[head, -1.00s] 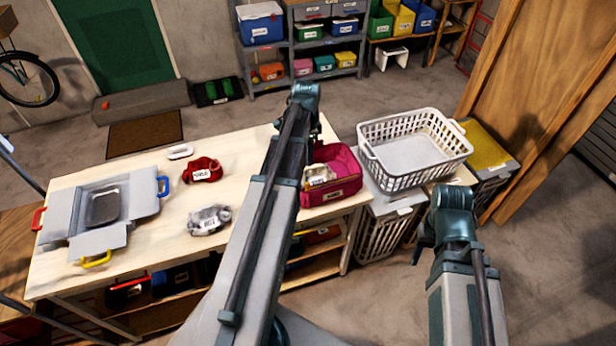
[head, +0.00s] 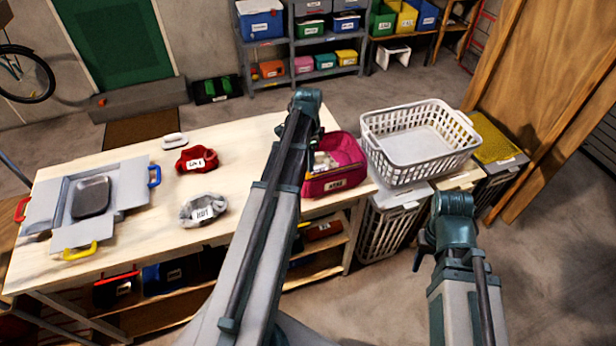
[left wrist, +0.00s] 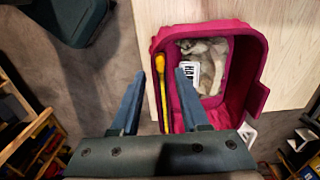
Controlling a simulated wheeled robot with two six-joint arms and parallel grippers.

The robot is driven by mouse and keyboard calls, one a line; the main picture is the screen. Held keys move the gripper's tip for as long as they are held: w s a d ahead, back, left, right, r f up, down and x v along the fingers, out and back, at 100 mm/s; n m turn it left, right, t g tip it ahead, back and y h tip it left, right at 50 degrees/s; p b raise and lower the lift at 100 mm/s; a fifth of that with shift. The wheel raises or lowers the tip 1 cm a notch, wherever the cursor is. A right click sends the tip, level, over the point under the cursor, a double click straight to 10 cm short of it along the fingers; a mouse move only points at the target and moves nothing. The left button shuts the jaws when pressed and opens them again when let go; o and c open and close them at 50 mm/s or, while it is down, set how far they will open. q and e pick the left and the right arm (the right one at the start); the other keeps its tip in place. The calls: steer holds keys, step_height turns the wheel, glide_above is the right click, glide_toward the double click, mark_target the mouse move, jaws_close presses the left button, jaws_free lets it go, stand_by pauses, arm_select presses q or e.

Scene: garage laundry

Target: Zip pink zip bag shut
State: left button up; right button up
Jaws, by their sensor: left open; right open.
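The pink zip bag (head: 350,178) stands open near the right end of the wooden table, partly hidden by my left arm in the head view. In the left wrist view the pink bag (left wrist: 258,96) lies ahead, with pale cloth-like contents and a white label inside. A yellow strip (left wrist: 160,62) runs along its left side. My left gripper (left wrist: 160,84) is open and empty; its fingers overlap the near left part of the bag in view, and contact cannot be told. My right gripper (head: 419,260) is open, right of the table's end and apart from the bag.
A white laundry basket (head: 418,172) stands right of the bag on bins. On the table (head: 150,215) are a red pouch (head: 190,160), a grey pouch (head: 203,209) and a grey open box (head: 125,200) with coloured handles. Bare tabletop lies between them.

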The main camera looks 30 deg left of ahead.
mark_target(308, 174)
arm_select(q)
step_height(308, 174, down, 4)
steer(key=b, duration=0.3)
steer(key=shift+f, duration=0.15)
steer(key=shift+c, duration=0.2)
jaws_close()
stand_by(1.1)
